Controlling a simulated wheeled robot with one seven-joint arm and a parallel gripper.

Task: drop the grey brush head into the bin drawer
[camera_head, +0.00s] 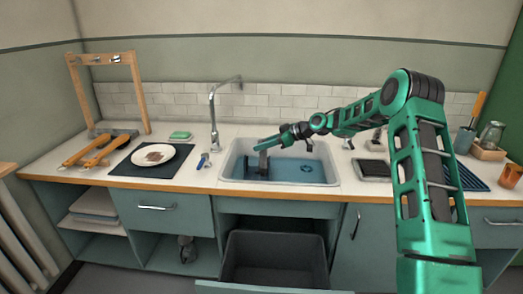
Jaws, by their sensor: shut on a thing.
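My gripper (264,145) is over the left part of the sink (230,165), reaching in from the right. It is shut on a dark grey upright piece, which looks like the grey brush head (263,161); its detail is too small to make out. The piece hangs down inside the sink; whether it touches the water or the sink floor I cannot tell. The bin drawer (275,258) is pulled open below the sink, with a dark grey bin in it. The part of the bin's inside that shows looks empty.
A tall tap (213,115) stands left of the sink. Farther left are a plate (148,156) on a dark mat, a green sponge (180,135) and orange-handled tools (88,150). Right of the sink are a dark tray (371,170) and an orange cup (510,176).

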